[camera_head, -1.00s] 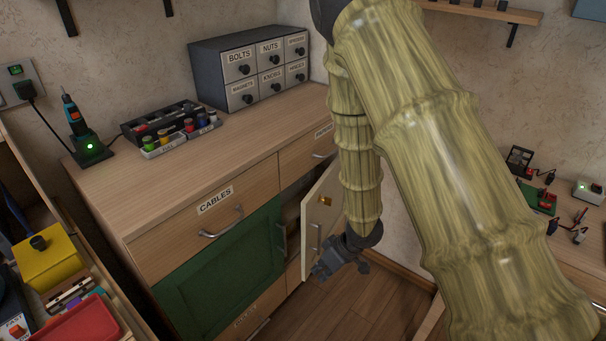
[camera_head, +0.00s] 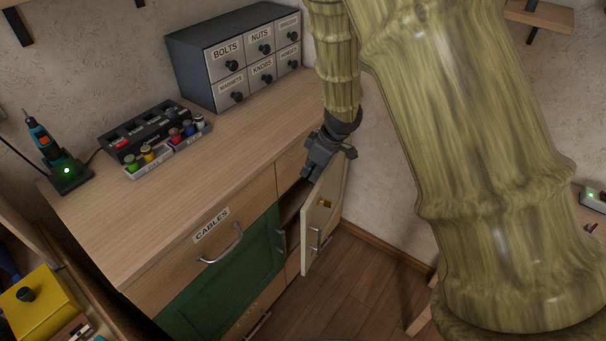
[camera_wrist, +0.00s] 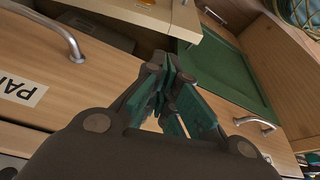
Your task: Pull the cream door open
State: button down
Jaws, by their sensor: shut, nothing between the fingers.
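The cream door (camera_head: 318,234) stands partly open on the lower right of the wooden cabinet, swung out from its front. It has a metal bar handle and a small brass-coloured piece on its face. In the wrist view part of the cream door (camera_wrist: 158,14) shows at the top, beyond the fingers. My gripper (camera_head: 313,172) is near the top of the door, in front of the upper drawer. Its fingers (camera_wrist: 168,88) are shut and empty. I cannot tell whether they touch the door. The space behind the door is dark and mostly hidden.
A green door (camera_head: 232,276) is closed left of the opening, under the CABLES drawer (camera_head: 205,247). A small-drawer box (camera_head: 235,62) and a bottle tray (camera_head: 160,140) stand on the cabinet top (camera_head: 170,205). Floor (camera_head: 345,285) is clear before the door.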

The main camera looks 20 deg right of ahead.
jog(key=b+x, duration=0.2)
jog(key=x, duration=0.7)
jog(key=shift+f, duration=0.35)
jog(key=shift+d, duration=0.2)
